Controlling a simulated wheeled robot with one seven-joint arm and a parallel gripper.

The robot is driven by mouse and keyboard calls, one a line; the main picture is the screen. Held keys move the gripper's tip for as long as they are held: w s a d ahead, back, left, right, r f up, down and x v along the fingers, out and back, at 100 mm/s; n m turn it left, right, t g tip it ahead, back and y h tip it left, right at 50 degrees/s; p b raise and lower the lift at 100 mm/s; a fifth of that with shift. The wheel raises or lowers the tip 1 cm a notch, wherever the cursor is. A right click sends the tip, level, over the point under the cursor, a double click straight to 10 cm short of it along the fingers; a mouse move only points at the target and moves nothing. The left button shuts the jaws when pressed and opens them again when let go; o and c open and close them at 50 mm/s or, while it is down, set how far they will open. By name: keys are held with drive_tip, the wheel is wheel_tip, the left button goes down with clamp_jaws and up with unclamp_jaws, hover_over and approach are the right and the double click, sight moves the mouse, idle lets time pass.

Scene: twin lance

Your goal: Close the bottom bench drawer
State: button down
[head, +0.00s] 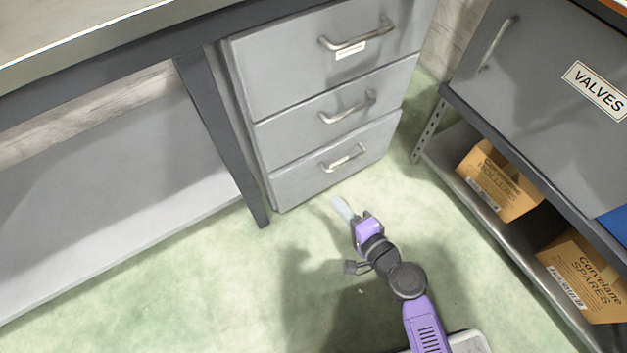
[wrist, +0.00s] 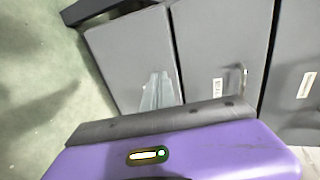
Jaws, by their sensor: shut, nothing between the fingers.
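The bottom bench drawer (head: 310,181) is the lowest of three grey drawers, with a bar handle (head: 344,158) across its front. Its front looks nearly in line with the drawers above; a small gap is hard to rule out. My gripper (head: 342,208) is low in front of it, with pale fingers shut and empty, pointing at the drawer front. In the wrist view the fingers (wrist: 157,92) overlap the leftmost grey panel, which appears to be the bottom drawer (wrist: 128,55). I cannot tell whether they touch it. The bottom drawer's handle is not visible there.
The middle drawer (head: 290,125) and top drawer (head: 270,72) look shut. A dark bench leg (head: 220,135) stands left of the drawers. At right, a metal shelf rack (head: 470,187) holds cardboard boxes (head: 497,182). The green floor (head: 200,280) is clear at left.

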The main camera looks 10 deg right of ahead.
sight(305, 164)
drive_tip(key=x, duration=0.4)
drive_tip(key=b+x, duration=0.1)
drive_tip(key=x, duration=0.7)
drive_tip(key=shift+w+a+r, duration=0.2)
drive_tip(key=shift+w+r, duration=0.15)
drive_tip(key=shift+w+a, duration=0.15)
drive_tip(key=shift+w, duration=0.35)
drive_tip(key=shift+w, duration=0.1)
drive_tip(key=shift+w+a+b, duration=0.25)
drive_tip(key=shift+w+b, duration=0.15)
drive_tip(key=shift+w, duration=0.4)
drive_tip(key=shift+w+r, duration=0.15)
